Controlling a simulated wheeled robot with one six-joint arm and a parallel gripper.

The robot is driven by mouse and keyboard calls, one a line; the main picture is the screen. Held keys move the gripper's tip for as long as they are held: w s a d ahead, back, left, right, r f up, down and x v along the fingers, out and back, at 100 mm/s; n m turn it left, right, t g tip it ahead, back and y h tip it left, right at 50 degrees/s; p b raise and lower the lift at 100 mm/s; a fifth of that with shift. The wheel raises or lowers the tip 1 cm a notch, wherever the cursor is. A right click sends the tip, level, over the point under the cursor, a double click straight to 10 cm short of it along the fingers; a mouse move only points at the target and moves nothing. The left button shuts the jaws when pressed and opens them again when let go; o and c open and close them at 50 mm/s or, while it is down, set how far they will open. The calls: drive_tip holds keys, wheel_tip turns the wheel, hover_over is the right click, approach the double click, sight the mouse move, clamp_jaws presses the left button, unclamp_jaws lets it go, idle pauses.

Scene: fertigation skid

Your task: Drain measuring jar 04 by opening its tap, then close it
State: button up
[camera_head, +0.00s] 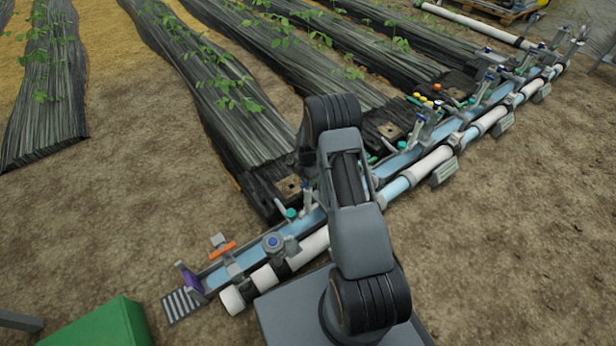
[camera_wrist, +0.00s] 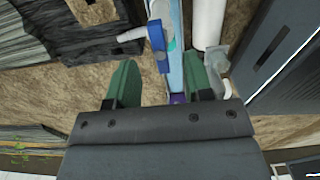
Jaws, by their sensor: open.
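My gripper (camera_wrist: 159,78) is open, its two green fingers apart in the wrist view. A lever-like part with a blue end (camera_wrist: 158,40) shows beyond and between the fingers; I cannot tell whether it is the tap of jar 04. In the head view my arm hides the gripper and part of the pipe line. Several upright grey fittings with blue parts, one of them here (camera_head: 425,122), stand along the line. No number is readable, so I cannot pick out jar 04.
A pale-blue channel and white pipe (camera_head: 432,160) run diagonally past my arm, with grey label plates (camera_head: 445,172) alongside. A round blue-topped fitting (camera_head: 273,243) and an orange handle (camera_head: 222,250) are lower left. A green box (camera_head: 105,325) stands at bottom left. Bare soil (camera_head: 530,220) is open at right.

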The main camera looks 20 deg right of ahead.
drive_tip(key=shift+f, duration=0.1)
drive_tip(key=shift+f+b, duration=1.65)
drive_tip(key=shift+f, duration=0.55)
drive_tip(key=shift+c, duration=0.2)
clamp_jaws()
drive_tip(key=m, duration=1.9)
